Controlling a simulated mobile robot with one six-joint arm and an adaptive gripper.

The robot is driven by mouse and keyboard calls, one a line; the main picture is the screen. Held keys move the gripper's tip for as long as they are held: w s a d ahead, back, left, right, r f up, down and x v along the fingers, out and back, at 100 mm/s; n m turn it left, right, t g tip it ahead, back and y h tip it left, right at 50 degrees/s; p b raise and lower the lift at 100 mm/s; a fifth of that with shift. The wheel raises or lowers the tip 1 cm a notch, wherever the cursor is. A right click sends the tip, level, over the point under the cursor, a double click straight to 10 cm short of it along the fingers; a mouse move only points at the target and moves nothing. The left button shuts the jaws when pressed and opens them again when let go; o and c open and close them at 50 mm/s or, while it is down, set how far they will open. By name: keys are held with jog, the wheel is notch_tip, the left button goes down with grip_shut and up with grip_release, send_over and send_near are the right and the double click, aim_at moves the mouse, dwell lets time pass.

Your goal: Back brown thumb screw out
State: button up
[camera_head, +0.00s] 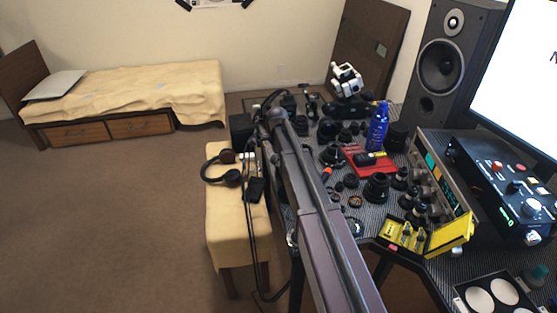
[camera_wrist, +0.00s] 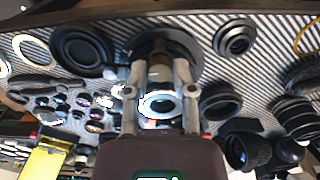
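In the wrist view a brown round part (camera_wrist: 164,51), which looks like the thumb screw, stands over a dark round piece (camera_wrist: 196,61) near the top centre. The fingertips of my gripper (camera_wrist: 161,68) are on either side of the brown part. The fingers stand apart, and I cannot tell whether they touch it. A pale-rimmed ring with a dark centre (camera_wrist: 160,105) shows between the fingers, nearer the palm. In the head view my arm crosses the bench, and I cannot make out the gripper or the screw there.
Lens parts crowd the striped bench mat, including a dark ring (camera_wrist: 83,48) and a small lens (camera_wrist: 235,38). In the head view a red tray (camera_head: 379,169), blue bottle (camera_head: 377,127), open yellow case (camera_head: 450,234) and speaker (camera_head: 452,70) stand right of my arm. Headphones (camera_head: 222,177) lie left.

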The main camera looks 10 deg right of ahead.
jog(key=shift+d, duration=0.2)
grip_shut()
jog(key=shift+a, duration=0.15)
jog(key=shift+n, duration=0.3)
jog(key=n, duration=0.4)
jog(key=shift+n, duration=0.4)
jog(key=n, duration=0.5)
jog(key=shift+a, duration=0.1)
jog(key=o, duration=0.9)
grip_release()
